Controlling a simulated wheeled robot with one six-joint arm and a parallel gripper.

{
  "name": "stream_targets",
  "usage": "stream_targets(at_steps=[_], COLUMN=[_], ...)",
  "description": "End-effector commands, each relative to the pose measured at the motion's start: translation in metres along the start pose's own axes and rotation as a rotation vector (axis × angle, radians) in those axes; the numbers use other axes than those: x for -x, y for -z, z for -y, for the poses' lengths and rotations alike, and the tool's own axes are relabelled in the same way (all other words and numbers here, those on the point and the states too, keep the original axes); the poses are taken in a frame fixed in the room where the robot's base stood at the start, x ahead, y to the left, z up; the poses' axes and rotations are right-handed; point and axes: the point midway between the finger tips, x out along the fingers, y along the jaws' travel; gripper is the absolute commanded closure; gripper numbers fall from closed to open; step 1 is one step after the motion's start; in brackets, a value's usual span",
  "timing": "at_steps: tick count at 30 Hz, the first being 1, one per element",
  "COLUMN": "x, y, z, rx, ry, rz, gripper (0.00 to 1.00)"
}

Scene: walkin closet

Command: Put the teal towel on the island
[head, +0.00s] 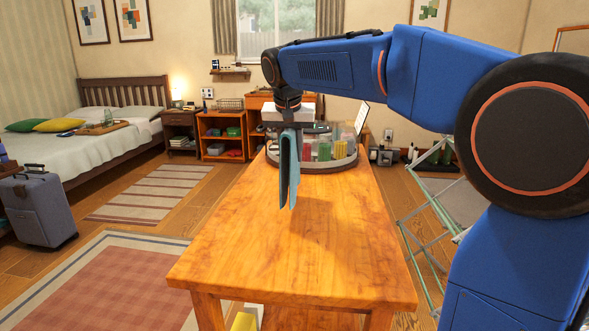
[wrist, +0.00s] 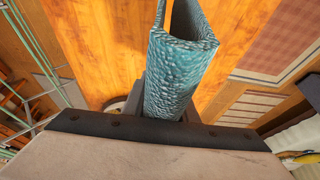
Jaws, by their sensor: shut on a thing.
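The teal towel (head: 288,165) hangs folded from my gripper (head: 289,127) above the wooden island (head: 280,262). In the head view its lower end appears to be above the island top. In the wrist view the towel (wrist: 178,75) shows as a folded, textured cloth held between the fingers, with the wood of the island (wrist: 100,50) beyond it. My gripper is shut on the towel's upper edge. The fingertips are partly hidden by the towel.
A round tray (head: 318,166) with several jars and bottles stands at the island's far end, behind the towel. The island's near and middle top is bare. A drying rack (head: 440,225) stands to the right, and a suitcase (head: 38,208) stands on the left floor.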

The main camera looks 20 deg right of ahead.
Motion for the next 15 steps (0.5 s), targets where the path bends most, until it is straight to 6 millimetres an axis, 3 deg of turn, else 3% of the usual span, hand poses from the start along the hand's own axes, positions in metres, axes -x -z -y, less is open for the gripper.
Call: stream_targets(at_steps=[15], x=[-0.043], y=[-0.018], z=[0.0], rx=[0.001], ry=[0.0], rz=[-0.001], gripper=[1.0])
